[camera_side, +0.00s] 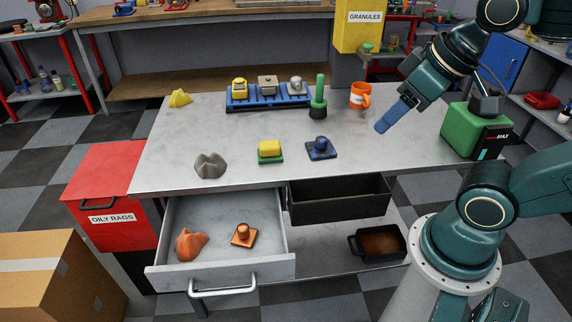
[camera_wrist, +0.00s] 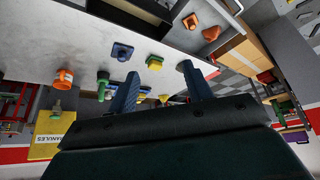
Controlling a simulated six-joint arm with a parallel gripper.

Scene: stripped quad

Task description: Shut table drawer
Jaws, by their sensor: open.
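The table drawer (camera_side: 222,270) is pulled out at the front left of the metal table (camera_side: 390,155). Its silver bar handle (camera_side: 222,292) is on the front panel. Inside lie an orange lump (camera_side: 190,244) and an orange knobbed block (camera_side: 243,236); both seem to show in the wrist view too. My gripper (camera_side: 382,126) is above the right back part of the table, away from the drawer. In the wrist view its two blue fingers (camera_wrist: 157,85) are spread apart with nothing held between them.
On the table stand a grey lump (camera_side: 210,166), a yellow-green block (camera_side: 270,152), a blue knobbed block (camera_side: 321,149), a green-handled tool (camera_side: 318,100), an orange mug (camera_side: 360,95) and a green machine (camera_side: 470,130). A black bin (camera_side: 340,200) hangs right of the drawer. A red oily-rags bin (camera_side: 110,195) stands left.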

